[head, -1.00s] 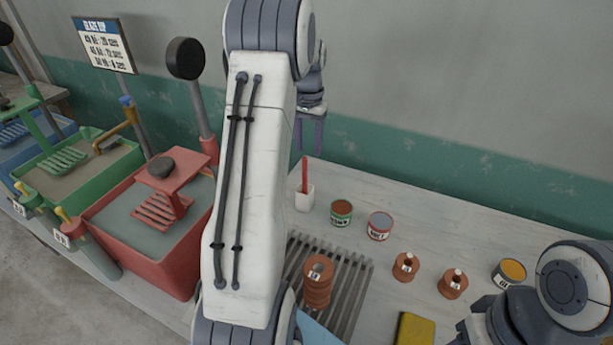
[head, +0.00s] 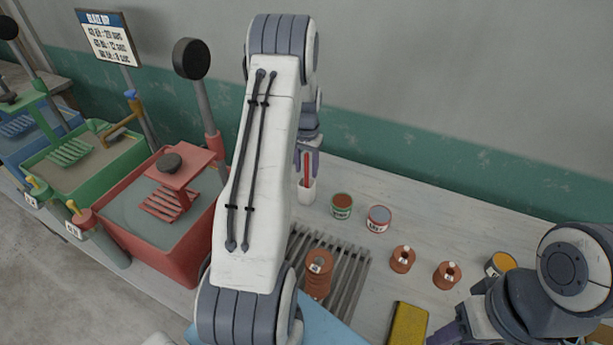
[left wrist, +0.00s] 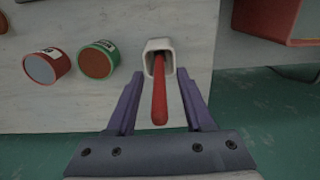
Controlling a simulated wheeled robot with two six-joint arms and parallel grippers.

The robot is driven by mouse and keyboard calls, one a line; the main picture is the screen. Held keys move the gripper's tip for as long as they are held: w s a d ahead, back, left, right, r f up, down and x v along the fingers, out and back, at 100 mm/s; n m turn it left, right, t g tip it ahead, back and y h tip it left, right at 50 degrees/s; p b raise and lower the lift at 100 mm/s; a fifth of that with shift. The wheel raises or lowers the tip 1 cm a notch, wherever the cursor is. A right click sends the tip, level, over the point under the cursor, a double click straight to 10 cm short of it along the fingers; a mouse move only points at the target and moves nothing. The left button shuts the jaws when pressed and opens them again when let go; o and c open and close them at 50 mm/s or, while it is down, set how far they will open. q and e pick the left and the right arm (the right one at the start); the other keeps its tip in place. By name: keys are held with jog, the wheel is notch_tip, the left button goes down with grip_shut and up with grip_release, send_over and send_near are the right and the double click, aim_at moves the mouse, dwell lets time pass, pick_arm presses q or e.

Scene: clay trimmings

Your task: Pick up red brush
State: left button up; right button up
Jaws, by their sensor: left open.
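The red brush (head: 307,168) stands in a white holder cup (head: 308,190) at the back of the table, its red handle sticking up. In the left wrist view the red handle (left wrist: 160,97) leans out of the white cup (left wrist: 159,45) toward my camera. My left gripper (head: 308,167) is open, with its purple fingers on either side of the handle. In the left wrist view the left gripper's fingers (left wrist: 158,88) are apart from the handle, with a gap on both sides. My right gripper (head: 448,335) shows only in part at the bottom right of the head view.
A green-banded can (head: 341,205) and a red-banded can (head: 380,218) stand right of the cup. Stacked brown pieces (head: 318,275) stand on a slatted rack (head: 345,285). A red tub (head: 175,255) stands left of my arm. A yellow block (head: 408,323) lies in front.

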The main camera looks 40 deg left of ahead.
pick_arm(q)
grip_shut()
